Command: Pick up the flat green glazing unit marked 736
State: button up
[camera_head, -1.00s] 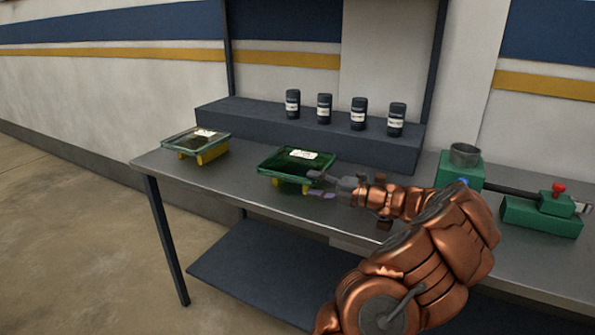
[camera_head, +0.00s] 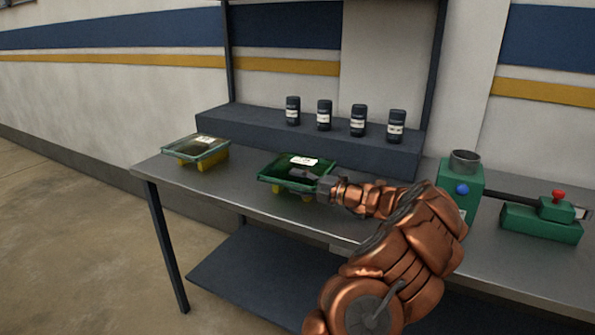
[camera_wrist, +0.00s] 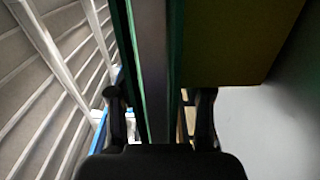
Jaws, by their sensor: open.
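A flat green glazing unit (camera_head: 280,174) with a white label rests on yellow supports on the bench; its number is too small to read. A second flat unit (camera_head: 197,146), paler with a green edge and a label, sits on yellow supports further left. My gripper (camera_head: 304,177) is at the right end of the middle unit. In the wrist view my gripper (camera_wrist: 160,115) is open, with the unit's edge (camera_wrist: 152,60) between its fingers, one finger on each side. I cannot tell whether either finger touches it.
A yellow support (camera_wrist: 230,40) is close beside one finger in the wrist view. Several dark labelled canisters (camera_head: 324,115) stand on a raised shelf (camera_head: 260,125) behind. A green device (camera_head: 540,222) with a red knob is at right. The bench front (camera_head: 225,195) is clear.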

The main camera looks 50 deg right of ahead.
grip_shut()
dwell(0.4)
dwell(0.4)
